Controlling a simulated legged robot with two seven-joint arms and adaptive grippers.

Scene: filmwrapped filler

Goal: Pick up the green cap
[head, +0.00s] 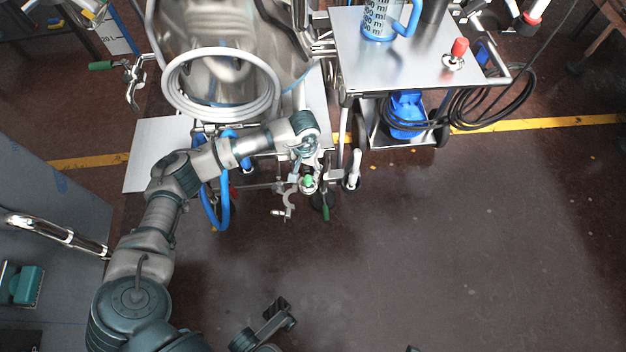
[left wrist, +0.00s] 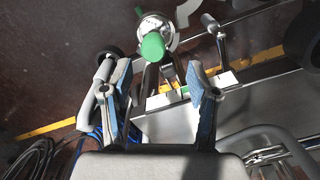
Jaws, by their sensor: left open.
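The green cap (head: 308,181) sits on a metal fitting at the front of the steel vessel's frame, partly crowded by my gripper. In the left wrist view the green cap (left wrist: 153,46) is a short cylinder on a round silver fitting, just beyond the fingertips and near the middle between them. My left gripper (left wrist: 158,80) is open, its two blue-padded fingers apart with nothing between them. In the head view my left gripper (head: 305,160) hangs just above the cap.
The steel vessel (head: 205,50) with a coiled white hose (head: 222,113) stands behind my arm. A steel cart (head: 350,60) to its right carries a blue-handled jug (head: 379,20) and a red-knobbed part (head: 459,48). Blue tubing (head: 224,200) hangs near my forearm. The right floor is clear.

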